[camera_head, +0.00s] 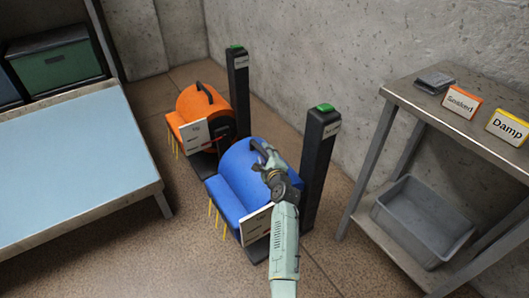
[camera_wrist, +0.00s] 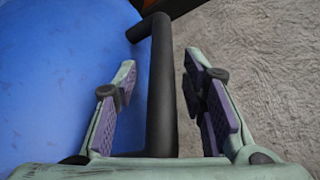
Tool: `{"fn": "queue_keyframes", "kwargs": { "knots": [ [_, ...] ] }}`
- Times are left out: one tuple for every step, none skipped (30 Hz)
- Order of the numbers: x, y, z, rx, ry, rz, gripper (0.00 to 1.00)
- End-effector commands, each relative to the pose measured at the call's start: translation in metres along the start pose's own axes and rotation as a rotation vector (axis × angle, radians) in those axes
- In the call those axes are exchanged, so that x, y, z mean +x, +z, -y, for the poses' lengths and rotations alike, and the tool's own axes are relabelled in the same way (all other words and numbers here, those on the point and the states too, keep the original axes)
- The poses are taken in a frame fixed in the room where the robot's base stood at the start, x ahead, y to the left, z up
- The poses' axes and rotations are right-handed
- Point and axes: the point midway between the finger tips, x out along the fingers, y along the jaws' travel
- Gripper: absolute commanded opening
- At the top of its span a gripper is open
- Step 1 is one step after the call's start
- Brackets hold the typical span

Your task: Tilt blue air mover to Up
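The blue air mover (camera_head: 232,190) stands on the floor in the middle of the head view, beside a black post with a green top. Its black handle (camera_head: 257,148) is on top. My gripper (camera_head: 264,156) is at this handle, and my arm hides part of the mover's right side and panel. In the wrist view the handle (camera_wrist: 162,90) runs between the two fingers of my gripper (camera_wrist: 163,100). The fingers are apart, with a gap on each side of the handle. The blue shell (camera_wrist: 60,70) fills the left of that view.
An orange air mover (camera_head: 203,108) stands behind the blue one. Black posts (camera_head: 317,160) stand close on the right. A metal shelf (camera_head: 455,115) with "Soaked" and "Damp" signs and a grey bin (camera_head: 425,215) is at right. A light-blue table (camera_head: 70,160) is at left.

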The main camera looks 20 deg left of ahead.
Motion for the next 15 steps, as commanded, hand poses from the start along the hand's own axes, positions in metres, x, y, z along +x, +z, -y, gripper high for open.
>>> {"fn": "queue_keyframes", "kwargs": {
  "knots": [
    [0.0002, 0.0000, -0.0003, 0.000, 0.000, 0.000, 0.38],
    [0.0002, 0.0001, -0.0002, 0.000, 0.000, 0.000, 0.38],
    [0.0002, 0.0002, -0.0001, 0.000, 0.000, 0.000, 0.38],
    [0.0002, 0.0002, 0.0000, 0.000, 0.000, 0.000, 0.38],
    [0.0001, 0.0002, 0.0001, 0.000, 0.000, 0.000, 0.38],
    [0.0002, 0.0002, 0.0001, 0.000, 0.000, 0.000, 0.38],
    [0.0002, 0.0002, 0.0001, 0.000, 0.000, 0.000, 0.38],
    [0.0001, 0.0002, 0.0002, 0.000, 0.000, 0.000, 0.36],
    [0.0001, 0.0002, 0.0002, 0.000, 0.000, 0.000, 0.33],
    [0.0001, 0.0002, 0.0002, 0.000, 0.000, 0.000, 0.31],
    [0.0001, 0.0002, 0.0002, 0.000, 0.000, 0.000, 0.29],
    [0.0001, 0.0001, 0.0002, 0.000, 0.000, 0.000, 0.27],
    [0.0001, 0.0001, 0.0002, 0.000, 0.000, 0.000, 0.25],
    [0.0001, 0.0001, 0.0002, 0.000, 0.000, 0.000, 0.23],
    [0.0001, 0.0001, 0.0002, 0.000, 0.000, 0.000, 0.20]
  ]
}}
